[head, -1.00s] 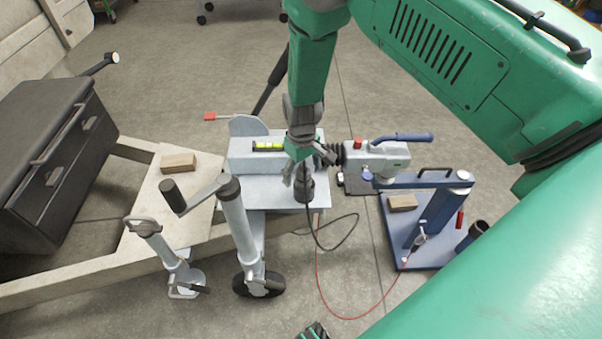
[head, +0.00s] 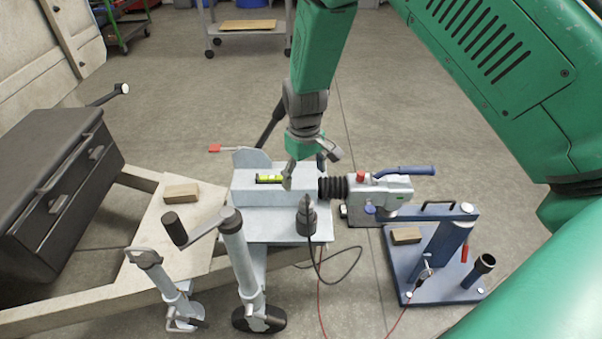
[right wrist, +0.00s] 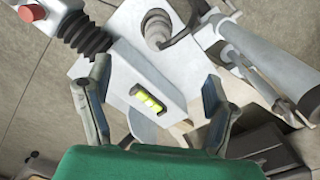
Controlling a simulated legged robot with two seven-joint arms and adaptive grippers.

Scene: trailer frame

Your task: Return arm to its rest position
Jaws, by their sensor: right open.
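My right arm comes down from the top in the head view. Its gripper (head: 308,172) hangs over the grey coupling housing (head: 247,203), near the yellow-green spirit level (head: 270,179). In the right wrist view my right gripper (right wrist: 153,100) has its two fingers wide apart with nothing between them. The level (right wrist: 149,100) lies below on the housing (right wrist: 135,75), between the fingers in the picture. My left gripper is not in view.
The coupling's black bellows (head: 333,188) and blue handle (head: 403,170) lie to the right. The jockey wheel post (head: 238,255) and black toolbox (head: 50,190) are left.

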